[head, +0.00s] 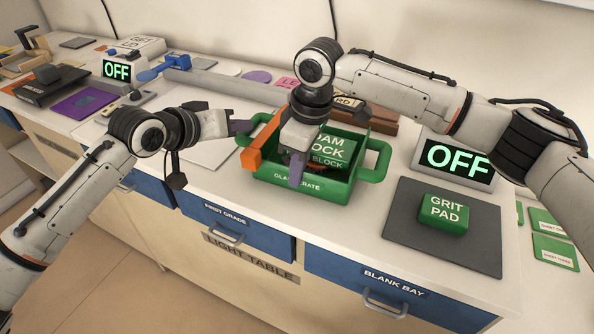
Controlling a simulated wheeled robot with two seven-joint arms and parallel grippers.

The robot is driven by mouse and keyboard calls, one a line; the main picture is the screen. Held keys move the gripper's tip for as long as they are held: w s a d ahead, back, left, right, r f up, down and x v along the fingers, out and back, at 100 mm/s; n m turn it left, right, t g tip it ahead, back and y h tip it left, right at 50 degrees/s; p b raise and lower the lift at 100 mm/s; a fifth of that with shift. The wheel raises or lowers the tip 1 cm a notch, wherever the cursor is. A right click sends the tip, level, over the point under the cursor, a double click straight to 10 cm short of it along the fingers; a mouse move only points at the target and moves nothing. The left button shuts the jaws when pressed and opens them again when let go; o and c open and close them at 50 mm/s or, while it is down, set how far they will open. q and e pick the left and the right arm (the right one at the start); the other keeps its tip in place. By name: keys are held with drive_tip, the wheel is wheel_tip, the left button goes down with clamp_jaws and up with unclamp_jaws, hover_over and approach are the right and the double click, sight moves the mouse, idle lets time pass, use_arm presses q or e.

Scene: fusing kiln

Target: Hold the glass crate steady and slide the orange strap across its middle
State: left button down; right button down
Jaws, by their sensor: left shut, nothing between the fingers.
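The green glass crate (323,189) stands on the white bench, with a green foam block (341,146) inside it. The orange strap (267,141) lies across the crate's left part, one end bent down over the front wall. My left gripper (242,127) is shut and empty at the crate's left handle (259,120); I cannot tell if it touches. My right gripper (297,170) points down over the crate's front, just right of the strap. One of its fingers shows; whether it is open or touches the strap is unclear.
A green grit pad (443,211) sits on a dark mat (478,244) to the right, before an OFF display (454,161). Green sheets (552,250) lie at the far right. A brown block (380,122) stands behind the crate. Bare bench lies between crate and mat.

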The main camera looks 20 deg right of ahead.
use_arm(q)
drive_tip(key=s+d+r+m+g+y, duration=0.1)
drive_tip(key=s+d+r+m+g, duration=0.15)
drive_tip(key=s+m, duration=0.3)
drive_tip(key=s+d+r+m+g+y, duration=0.1)
drive_tip(key=s+d+r+m+g, duration=0.1)
drive_tip(key=s+d+m+g, duration=0.3)
drive_tip(key=w+a+t, duration=0.1)
drive_tip(key=w+a, duration=0.5)
drive_tip(key=a, duration=0.4)
drive_tip(key=shift+f+n, duration=0.3)
drive_tip(key=shift+n, duration=0.05)
drive_tip(key=shift+f, duration=0.15)
idle(1.1)
drive_tip(key=shift+s+a+f, duration=0.1)
drive_tip(key=shift+f, duration=3.3)
drive_tip(key=shift+d, duration=0.25)
